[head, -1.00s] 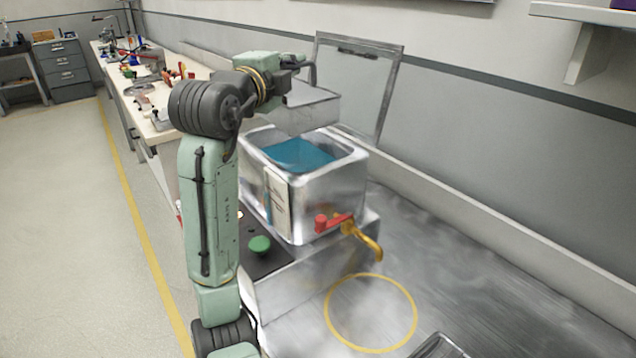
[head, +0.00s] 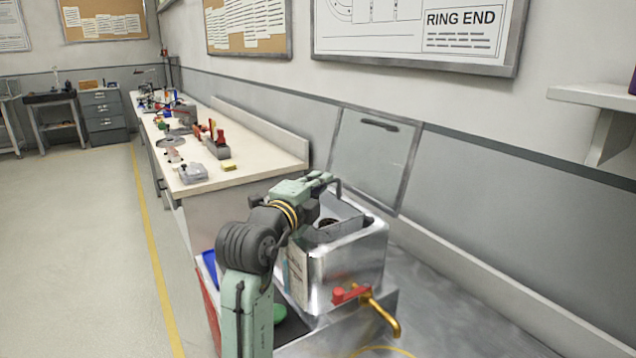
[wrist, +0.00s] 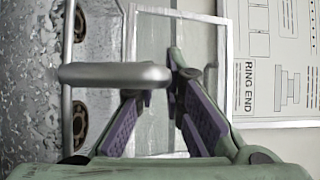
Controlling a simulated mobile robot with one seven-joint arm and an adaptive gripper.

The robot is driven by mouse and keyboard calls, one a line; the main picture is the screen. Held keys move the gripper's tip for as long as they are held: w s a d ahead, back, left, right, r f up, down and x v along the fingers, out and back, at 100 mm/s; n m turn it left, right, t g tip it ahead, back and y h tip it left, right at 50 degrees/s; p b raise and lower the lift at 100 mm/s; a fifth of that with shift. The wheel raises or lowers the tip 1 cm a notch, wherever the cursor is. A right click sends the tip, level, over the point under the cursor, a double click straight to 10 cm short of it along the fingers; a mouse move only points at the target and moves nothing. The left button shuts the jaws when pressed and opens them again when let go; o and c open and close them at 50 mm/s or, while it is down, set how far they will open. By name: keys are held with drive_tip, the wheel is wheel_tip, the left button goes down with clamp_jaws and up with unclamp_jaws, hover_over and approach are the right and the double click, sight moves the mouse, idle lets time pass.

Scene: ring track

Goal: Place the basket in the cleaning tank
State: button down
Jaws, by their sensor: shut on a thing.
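The grey metal basket (head: 350,210) is at the mouth of the silver cleaning tank (head: 345,268), its upper part showing within the tank's rim. How deep it sits, and whether it touches the bottom, I cannot tell. My gripper (head: 322,182) is above the basket's near left side, shut on its handle. In the wrist view the grey handle bar (wrist: 115,73) crosses in front of my gripper (wrist: 160,80). The speckled basket interior (wrist: 85,70) is at the left, with brown ring-like parts (wrist: 80,120) in it. The tank's liquid is hidden.
The tank's lid (head: 375,158) stands open behind it. A red-handled brass tap (head: 372,303) sticks out at the front. A green button (head: 279,313) is beside my arm. A white bench (head: 250,165) with several tools runs to the back left.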

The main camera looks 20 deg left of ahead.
drive_tip(key=shift+f+b, duration=0.6)
drive_tip(key=shift+b, duration=0.25)
drive_tip(key=c, duration=1.7)
unclamp_jaws()
drive_tip(key=shift+r, duration=0.1)
